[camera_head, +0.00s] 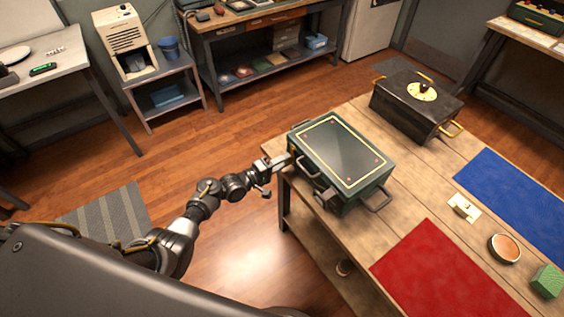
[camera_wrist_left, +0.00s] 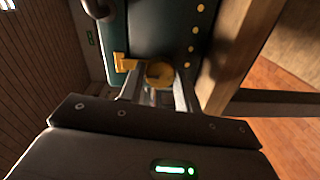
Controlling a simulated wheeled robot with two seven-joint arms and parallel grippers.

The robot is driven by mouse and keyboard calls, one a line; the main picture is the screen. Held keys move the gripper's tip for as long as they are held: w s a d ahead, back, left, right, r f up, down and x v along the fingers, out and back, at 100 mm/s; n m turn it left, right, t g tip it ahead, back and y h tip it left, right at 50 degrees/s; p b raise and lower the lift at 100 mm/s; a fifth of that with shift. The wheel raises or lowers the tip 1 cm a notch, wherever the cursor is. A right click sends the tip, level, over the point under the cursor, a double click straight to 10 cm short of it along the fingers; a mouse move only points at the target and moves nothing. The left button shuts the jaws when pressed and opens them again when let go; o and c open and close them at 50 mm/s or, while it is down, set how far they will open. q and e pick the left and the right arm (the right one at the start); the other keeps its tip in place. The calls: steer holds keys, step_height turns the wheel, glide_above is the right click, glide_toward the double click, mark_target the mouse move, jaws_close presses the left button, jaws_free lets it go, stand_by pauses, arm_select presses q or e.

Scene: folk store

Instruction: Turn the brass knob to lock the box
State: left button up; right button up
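A dark green box (camera_head: 343,153) with a gold-lined lid sits shut on the wooden table's left end. The brass knob (camera_wrist_left: 158,73) is on the box side facing my left gripper, beside a square brass piece (camera_wrist_left: 124,63). The knob is hidden in the head view. My left gripper (camera_head: 281,161) is at that side of the box. In the left wrist view the left gripper (camera_wrist_left: 157,84) is open, its fingers on either side of the knob. A small gap seems to show; contact is hard to tell. My right gripper is out of view.
On the wooden table (camera_head: 400,222) are a black case (camera_head: 396,97) with brass handles, a red mat (camera_head: 445,272), a blue mat (camera_head: 517,198), a small brass-fitted plate (camera_head: 463,207), a round bowl (camera_head: 505,248) and a green block (camera_head: 547,281). The floor left of the table is open.

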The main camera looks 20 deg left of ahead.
arm_select(q)
steer(key=o, duration=0.4)
steer(key=shift+b+v, duration=0.45)
steer(key=shift+v, duration=5)
steer(key=shift+d, duration=0.1)
